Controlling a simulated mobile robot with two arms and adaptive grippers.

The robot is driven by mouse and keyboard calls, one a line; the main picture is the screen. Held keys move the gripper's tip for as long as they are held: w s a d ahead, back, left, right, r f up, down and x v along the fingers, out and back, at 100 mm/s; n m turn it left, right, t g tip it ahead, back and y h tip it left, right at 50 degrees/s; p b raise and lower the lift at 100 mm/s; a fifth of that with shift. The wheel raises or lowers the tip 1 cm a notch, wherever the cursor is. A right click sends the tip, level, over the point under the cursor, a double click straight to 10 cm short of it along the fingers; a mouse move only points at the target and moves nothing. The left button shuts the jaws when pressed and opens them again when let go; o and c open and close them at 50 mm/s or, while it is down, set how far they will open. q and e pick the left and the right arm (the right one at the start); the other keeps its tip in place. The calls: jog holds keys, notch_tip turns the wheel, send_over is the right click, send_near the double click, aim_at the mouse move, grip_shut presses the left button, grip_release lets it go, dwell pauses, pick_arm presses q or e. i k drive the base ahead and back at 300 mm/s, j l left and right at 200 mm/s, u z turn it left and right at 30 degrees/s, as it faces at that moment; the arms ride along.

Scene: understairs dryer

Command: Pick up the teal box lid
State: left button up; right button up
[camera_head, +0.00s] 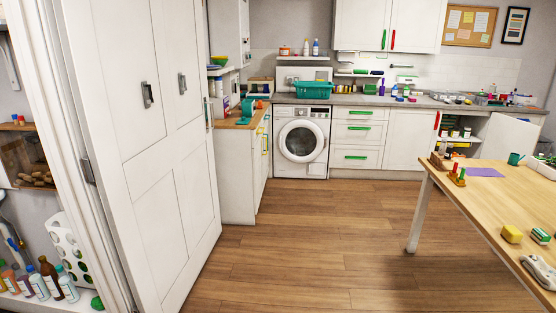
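Neither of my grippers is in the head view. I cannot make out a teal box lid for certain. A teal item (247,107) stands on the left wooden counter, too small to tell whether it is a lid. A teal basket-like container (313,90) sits on the worktop above the white front-loading machine. A dark teal cup (514,158) stands on the wooden table at the right.
Tall white doors (165,130) fill the left side. The wooden floor (310,235) in the middle is clear. The wooden table (490,205) juts in at the right with small objects on it. A cabinet door (509,138) stands open behind it.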

aim_at(242, 120)
jog(key=i, duration=3.95)
